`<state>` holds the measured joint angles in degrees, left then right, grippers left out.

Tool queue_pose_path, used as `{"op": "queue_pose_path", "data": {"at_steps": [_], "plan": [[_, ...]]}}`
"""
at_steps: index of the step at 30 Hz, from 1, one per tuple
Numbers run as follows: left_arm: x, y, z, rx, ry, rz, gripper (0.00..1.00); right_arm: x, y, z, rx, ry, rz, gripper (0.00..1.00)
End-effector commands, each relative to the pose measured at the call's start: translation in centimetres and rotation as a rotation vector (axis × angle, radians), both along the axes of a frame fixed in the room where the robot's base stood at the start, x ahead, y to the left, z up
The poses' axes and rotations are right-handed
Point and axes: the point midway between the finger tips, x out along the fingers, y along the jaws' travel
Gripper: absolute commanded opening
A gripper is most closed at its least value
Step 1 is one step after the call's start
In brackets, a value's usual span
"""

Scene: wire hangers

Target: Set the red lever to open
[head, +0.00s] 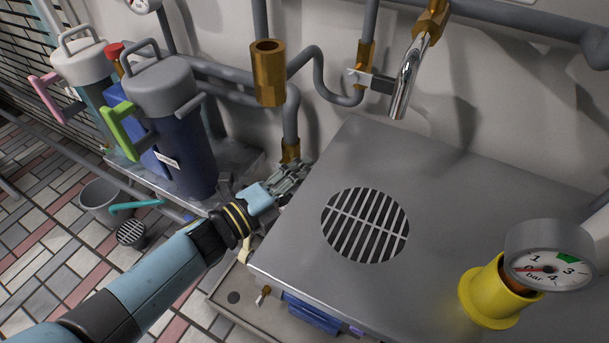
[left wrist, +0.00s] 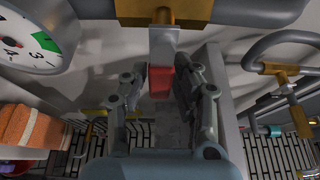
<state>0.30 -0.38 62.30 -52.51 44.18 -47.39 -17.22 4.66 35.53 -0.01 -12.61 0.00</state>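The red lever (left wrist: 160,82) shows in the left wrist view as a red grip below a grey stem (left wrist: 163,45) and a brass fitting (left wrist: 165,12). My left gripper (left wrist: 161,78) is open, with one finger on each side of the red part. A gap shows at the left finger; whether the right finger touches is unclear. In the head view my left gripper (head: 290,180) is beside the left edge of the metal box, below a brass pipe fitting (head: 290,150). The red lever cannot be made out there. My right gripper is not in view.
A metal box (head: 300,235) with a round grille is right of the gripper. A yellow-based gauge (head: 488,295) stands on its right. Pipes, a brass cylinder (head: 268,75) and a chrome spout (head: 408,80) are above.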

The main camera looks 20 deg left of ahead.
Motion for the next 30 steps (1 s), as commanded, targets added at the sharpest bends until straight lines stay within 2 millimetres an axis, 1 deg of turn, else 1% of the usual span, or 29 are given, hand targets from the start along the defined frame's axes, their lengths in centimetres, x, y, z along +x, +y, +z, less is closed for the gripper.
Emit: {"op": "queue_pose_path", "data": {"at_steps": [1,5,6,17,30], "plan": [[-0.01,0.02,-0.01,0.0,0.0,0.0,0.19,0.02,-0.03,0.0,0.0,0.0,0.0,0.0],[-0.02,0.02,-0.02,0.001,0.001,0.0,0.02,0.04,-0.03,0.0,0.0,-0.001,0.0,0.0],[-0.03,0.03,-0.03,0.001,0.001,0.0,0.0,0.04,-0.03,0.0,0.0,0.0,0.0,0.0],[-0.05,0.06,-0.08,0.001,0.002,0.0,0.0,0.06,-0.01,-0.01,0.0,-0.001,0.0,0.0],[-0.04,0.08,0.21,-0.051,0.011,0.001,0.0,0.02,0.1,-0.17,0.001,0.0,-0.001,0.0]]}}
